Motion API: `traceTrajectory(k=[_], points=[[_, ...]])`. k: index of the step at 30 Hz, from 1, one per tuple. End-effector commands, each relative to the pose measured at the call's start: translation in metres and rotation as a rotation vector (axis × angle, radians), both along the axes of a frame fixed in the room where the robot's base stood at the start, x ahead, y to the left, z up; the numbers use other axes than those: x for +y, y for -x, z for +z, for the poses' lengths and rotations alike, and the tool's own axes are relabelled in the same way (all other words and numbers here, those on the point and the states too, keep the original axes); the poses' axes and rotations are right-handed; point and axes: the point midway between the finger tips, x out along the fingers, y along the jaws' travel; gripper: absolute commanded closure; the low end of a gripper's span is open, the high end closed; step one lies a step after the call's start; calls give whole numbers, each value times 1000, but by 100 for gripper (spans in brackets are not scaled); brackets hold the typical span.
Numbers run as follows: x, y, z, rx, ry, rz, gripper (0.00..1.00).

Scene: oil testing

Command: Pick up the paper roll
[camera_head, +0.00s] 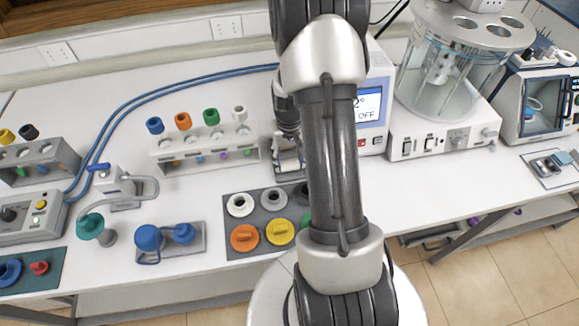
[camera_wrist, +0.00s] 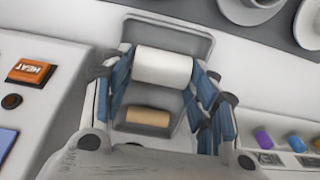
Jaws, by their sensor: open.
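The white paper roll (camera_wrist: 163,66) lies sideways in a grey holder (camera_wrist: 168,30) in the wrist view. My gripper (camera_wrist: 162,78) is open, with one blue-padded finger at the left end of the roll and one at the right end. The fingers are close to the ends; I cannot tell whether they touch. A smaller tan roll (camera_wrist: 148,117) lies in the lower part of the holder. In the head view my gripper (camera_head: 287,138) is over the holder on the bench, and my arm hides part of that area.
A heating device with an orange HEAT button (camera_wrist: 30,71) stands left of the holder in the wrist view. A rack with coloured caps (camera_head: 205,150) is left of my gripper in the head view. A dark mat with round caps (camera_head: 270,197) lies in front.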

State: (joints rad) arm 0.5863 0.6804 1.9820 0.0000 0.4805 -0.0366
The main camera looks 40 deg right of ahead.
Motion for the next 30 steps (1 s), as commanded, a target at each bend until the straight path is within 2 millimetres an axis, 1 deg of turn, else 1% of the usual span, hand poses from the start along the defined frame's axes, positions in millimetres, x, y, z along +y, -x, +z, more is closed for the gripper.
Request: traceTrajectory(k=[1, 2, 8, 11, 21, 30], points=[[0, 0, -8, 1, -1, 0, 47], [0, 0, -10, 0, 0, 0, 47], [0, -1, -10, -2, 1, 0, 47], [0, 0, -10, -2, 1, 0, 52], [0, 0, -9, -2, 1, 0, 75], [0, -1, -7, -2, 1, 0, 76]])
